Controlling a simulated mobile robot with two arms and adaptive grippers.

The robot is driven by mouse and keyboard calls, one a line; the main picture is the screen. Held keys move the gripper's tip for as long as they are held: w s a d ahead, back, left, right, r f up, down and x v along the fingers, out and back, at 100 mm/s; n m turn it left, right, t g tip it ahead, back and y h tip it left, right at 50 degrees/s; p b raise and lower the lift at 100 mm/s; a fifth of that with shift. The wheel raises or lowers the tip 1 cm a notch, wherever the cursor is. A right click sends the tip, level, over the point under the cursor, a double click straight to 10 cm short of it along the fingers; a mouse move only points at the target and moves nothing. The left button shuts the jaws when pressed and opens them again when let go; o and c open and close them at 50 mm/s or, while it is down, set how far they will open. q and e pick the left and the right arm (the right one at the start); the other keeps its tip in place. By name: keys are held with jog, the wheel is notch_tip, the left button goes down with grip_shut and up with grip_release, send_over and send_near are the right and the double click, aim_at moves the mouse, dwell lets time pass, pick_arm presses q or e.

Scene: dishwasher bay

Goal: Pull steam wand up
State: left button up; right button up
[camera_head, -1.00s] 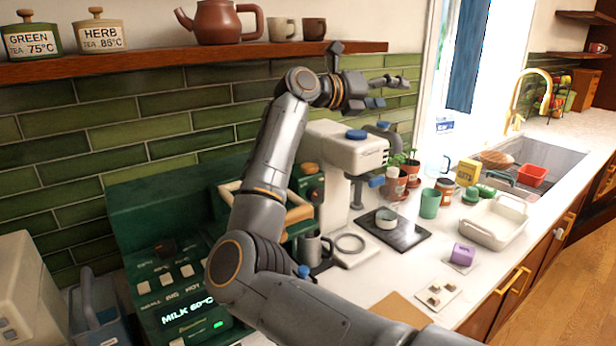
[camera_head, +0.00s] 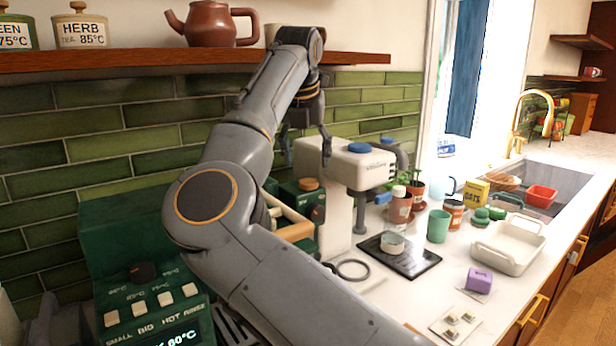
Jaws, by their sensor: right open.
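A white machine (camera_head: 352,164) with a blue round cap (camera_head: 358,147) stands against the counter's back. On its right side is a grey bent pipe (camera_head: 400,158) with a blue piece (camera_head: 383,198) lower down, which looks like the steam wand; I cannot be sure. My right gripper (camera_head: 306,158) is open and empty, its fingers pointing down at the left end of the white machine's top, left of the blue cap. Whether it touches the machine is unclear. My right arm hides part of the green machine (camera_head: 110,240). My left gripper is not in view.
A wooden shelf (camera_head: 150,61) with a teapot (camera_head: 210,24) and jars runs just behind and above my arm. On the counter are a black scale (camera_head: 415,262), a green cup (camera_head: 438,226), a white tray (camera_head: 510,248) and a purple block (camera_head: 479,280).

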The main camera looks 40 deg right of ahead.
aim_at(309, 181)
jog(key=shift+p+x, duration=0.35)
jog(key=shift+x, duration=2.85)
jog(key=shift+s, duration=0.1)
jog(key=shift+c, duration=0.2)
